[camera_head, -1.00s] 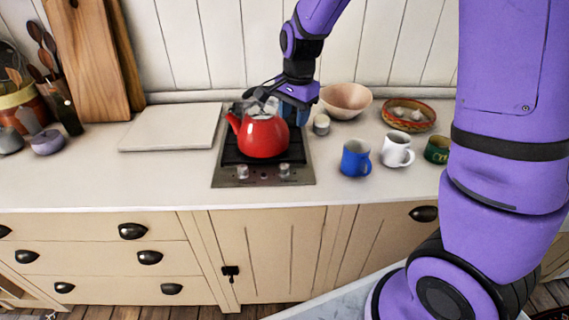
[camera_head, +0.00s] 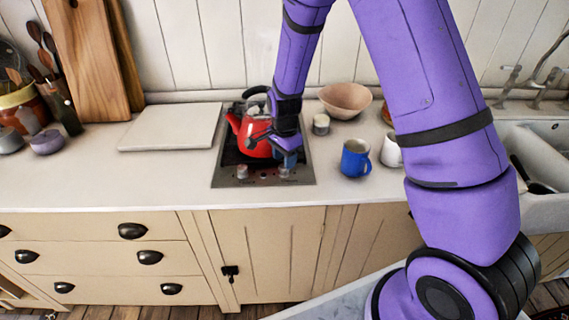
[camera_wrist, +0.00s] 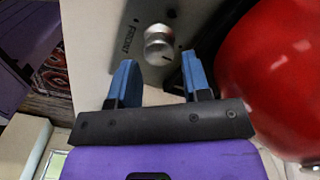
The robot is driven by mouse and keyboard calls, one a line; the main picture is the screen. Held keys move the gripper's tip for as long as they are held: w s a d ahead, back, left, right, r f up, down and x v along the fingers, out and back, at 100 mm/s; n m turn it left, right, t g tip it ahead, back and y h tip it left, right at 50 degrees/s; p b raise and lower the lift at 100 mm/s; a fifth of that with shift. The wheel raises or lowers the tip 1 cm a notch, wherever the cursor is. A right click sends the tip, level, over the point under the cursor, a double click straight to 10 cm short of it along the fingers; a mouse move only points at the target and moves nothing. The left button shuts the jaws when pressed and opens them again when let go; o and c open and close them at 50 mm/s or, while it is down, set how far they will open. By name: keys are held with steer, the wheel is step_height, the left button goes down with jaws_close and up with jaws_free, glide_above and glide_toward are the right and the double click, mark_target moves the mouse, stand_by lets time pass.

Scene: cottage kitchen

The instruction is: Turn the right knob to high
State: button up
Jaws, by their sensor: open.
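The right knob (camera_head: 284,172) is on the front strip of the dark cooktop (camera_head: 225,182), partly covered by my gripper. The left knob (camera_head: 242,171) is clear of it. A red kettle (camera_head: 252,130) stands on the cooktop behind, partly hidden by my arm. My gripper (camera_head: 287,160) is over the right side of the cooktop, just behind and above the right knob. In the wrist view its two blue fingers (camera_wrist: 160,76) are open and empty, with a silver knob (camera_wrist: 158,46) ahead between them. The lettering FRONT shows beside that knob.
The kettle's red body (camera_wrist: 275,75) is close to the right finger in the wrist view. A blue mug (camera_head: 355,158), a small grey jar (camera_head: 321,124) and a pink bowl (camera_head: 345,99) stand right of the cooktop. A white board (camera_head: 172,127) lies to its left.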

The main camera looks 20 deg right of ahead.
steer(key=shift+f, duration=1.25)
steer(key=shift+c, duration=0.4)
steer(key=c, duration=0.6)
steer(key=shift+o, duration=0.2)
